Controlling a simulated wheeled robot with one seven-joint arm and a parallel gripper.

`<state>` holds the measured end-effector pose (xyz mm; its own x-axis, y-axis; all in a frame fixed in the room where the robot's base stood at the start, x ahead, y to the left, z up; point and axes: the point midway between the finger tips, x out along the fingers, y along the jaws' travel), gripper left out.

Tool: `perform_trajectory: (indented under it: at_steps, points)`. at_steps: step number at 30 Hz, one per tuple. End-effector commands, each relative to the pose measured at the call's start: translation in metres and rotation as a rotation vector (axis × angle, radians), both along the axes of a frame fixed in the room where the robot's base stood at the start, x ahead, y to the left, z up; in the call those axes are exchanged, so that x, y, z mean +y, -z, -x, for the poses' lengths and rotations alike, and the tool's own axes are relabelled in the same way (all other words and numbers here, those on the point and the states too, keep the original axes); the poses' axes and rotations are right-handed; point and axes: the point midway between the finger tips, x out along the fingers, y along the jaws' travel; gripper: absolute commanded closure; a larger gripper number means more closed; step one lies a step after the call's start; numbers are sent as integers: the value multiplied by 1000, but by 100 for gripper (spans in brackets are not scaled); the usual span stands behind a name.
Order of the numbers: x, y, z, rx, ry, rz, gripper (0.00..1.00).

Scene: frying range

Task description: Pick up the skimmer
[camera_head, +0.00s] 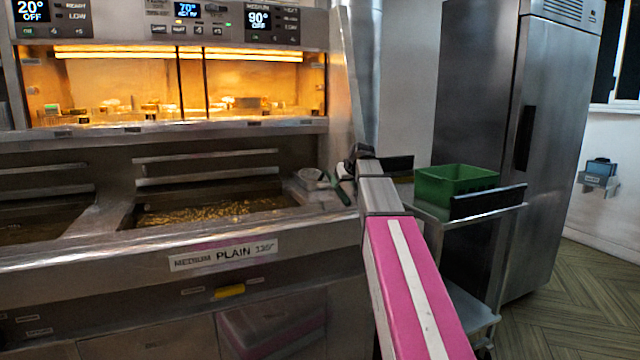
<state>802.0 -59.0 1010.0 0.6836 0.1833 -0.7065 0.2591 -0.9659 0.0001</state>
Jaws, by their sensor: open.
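The skimmer (312,178) appears as a small round grey-white head on the metal ledge at the right end of the fryer. A dark and green handle-like part (341,190) lies just to its right; I cannot tell whether it belongs to the skimmer. My pink and grey arm reaches forward from the lower right. My gripper (350,168) is at its far end, small and dark, just right of the skimmer head. It is open, and nothing shows clearly between its fingers. The arm's end partly hides the ledge there.
A fryer vat (215,211) with golden bits in it lies left of the skimmer. A lit heated cabinet (190,127) stands behind. A green crate (457,183) sits on a metal cart (425,208) right of my arm, before a tall steel fridge (550,110). Floor is clear at lower right.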

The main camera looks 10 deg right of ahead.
Motion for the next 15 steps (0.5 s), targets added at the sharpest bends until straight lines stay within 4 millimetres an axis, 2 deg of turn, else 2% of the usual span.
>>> perform_trajectory:
  at_steps: [1, 8, 15]
  points:
    - [2, 6, -6, 2, -1, 0, 34]
    - [6, 15, -16, 1, 0, 0, 34]
    - [16, 35, -39, 2, 0, 1, 34]
